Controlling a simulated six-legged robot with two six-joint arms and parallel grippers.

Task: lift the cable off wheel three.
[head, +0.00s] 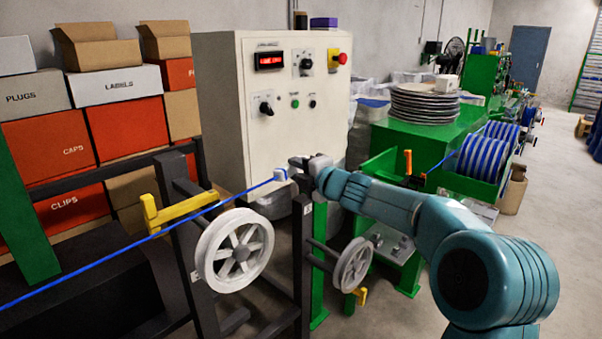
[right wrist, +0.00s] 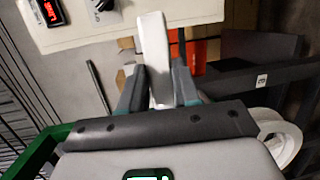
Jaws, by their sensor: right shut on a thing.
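The blue cable (head: 106,259) runs in a straight, taut-looking line from the lower left up to a white end piece (head: 281,174). My right gripper (head: 291,172) is shut on this white piece, which also shows between the fingers in the right wrist view (right wrist: 153,45). A white spoked wheel (head: 222,271) stands on a dark post; the cable passes just above its rim in the picture, and I cannot tell whether they touch. A second, greyer wheel (head: 346,277) sits further right, below my right arm, with no cable seen on it. My left gripper is not in view.
A yellow bracket (head: 178,211) lies along the cable left of the wheel. Dark posts (head: 302,262) carry small number labels that are hard to read. A cream control cabinet (head: 220,100) stands close behind the gripper. Boxes are stacked left; a green machine (head: 425,140) stands right.

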